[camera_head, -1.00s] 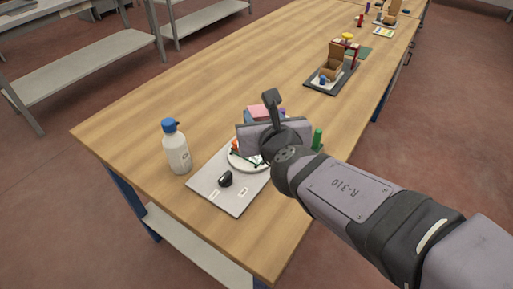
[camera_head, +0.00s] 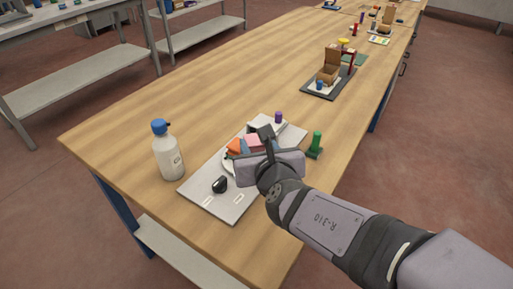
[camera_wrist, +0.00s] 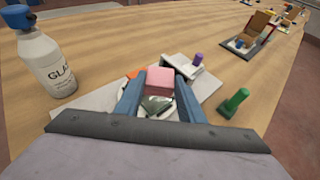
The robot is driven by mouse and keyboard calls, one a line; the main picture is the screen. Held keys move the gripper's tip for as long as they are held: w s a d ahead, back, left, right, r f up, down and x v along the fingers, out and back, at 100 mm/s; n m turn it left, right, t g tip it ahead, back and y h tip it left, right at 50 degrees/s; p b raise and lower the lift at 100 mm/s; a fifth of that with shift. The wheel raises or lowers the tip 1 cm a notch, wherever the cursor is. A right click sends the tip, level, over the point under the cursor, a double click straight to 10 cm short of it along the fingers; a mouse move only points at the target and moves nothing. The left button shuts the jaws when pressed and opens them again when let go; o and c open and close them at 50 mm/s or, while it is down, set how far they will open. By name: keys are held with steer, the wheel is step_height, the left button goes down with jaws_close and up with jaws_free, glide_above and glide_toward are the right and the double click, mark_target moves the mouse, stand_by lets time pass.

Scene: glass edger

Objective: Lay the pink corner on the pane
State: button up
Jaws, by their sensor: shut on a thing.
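The pink corner (camera_wrist: 160,80) is a small pink block between the two blue fingers of my gripper (camera_wrist: 160,86) in the wrist view. The pink corner also shows in the head view (camera_head: 254,141), just past my gripper (camera_head: 258,153). My gripper is shut on it, above or close to a round white dish (camera_head: 228,165) that holds an orange piece (camera_head: 234,146). A dark green piece (camera_wrist: 155,104) shows below the pink corner. A pale flat sheet (camera_wrist: 181,66) lies behind it; I cannot tell if this is the pane. My gripper hides part of the dish.
A white bottle with a blue cap (camera_head: 168,153) stands left of the grey board (camera_head: 202,194). A black object (camera_head: 220,184) lies on the board. A purple cylinder (camera_head: 278,118) and a green peg (camera_head: 315,145) stand right.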

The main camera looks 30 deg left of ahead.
steer(key=shift+f+b, duration=0.6)
steer(key=shift+b, duration=0.15)
steer(key=o, duration=1.1)
steer(key=shift+r, duration=0.1)
steer(key=shift+r+p, duration=0.7)
steer(key=shift+p, duration=0.25)
steer(key=p+v, duration=0.5)
steer(key=v, duration=0.6)
steer(key=shift+s+d, duration=0.35)
